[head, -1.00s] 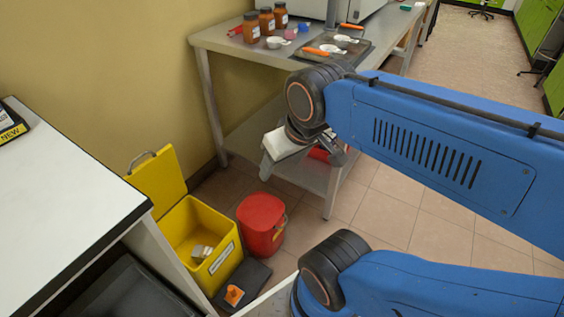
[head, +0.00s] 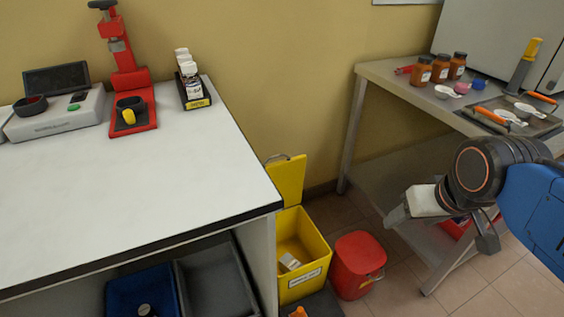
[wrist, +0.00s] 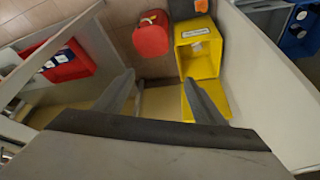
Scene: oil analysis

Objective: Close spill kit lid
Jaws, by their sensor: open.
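The yellow spill kit box (head: 316,267) stands on the floor in the head view, between the white-topped bench and the metal table. Its lid (head: 287,181) is open and stands up at the back, with a handle on its edge. A few pale items lie inside the box. In the wrist view the box (wrist: 180,57) is upper right of the middle, and the lid (wrist: 221,98) shows partly behind a finger. My gripper (head: 442,222) is open and empty, to the right of the box and higher than it. Its two fingers (wrist: 158,95) point toward the floor area by the box.
A red bin (head: 358,265) stands close to the right of the box. The white bench (head: 130,190) rises on the left, with bins below. The metal table (head: 398,84) stands at the back right, with jars and a tray. Tiled floor is open in front of that table.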

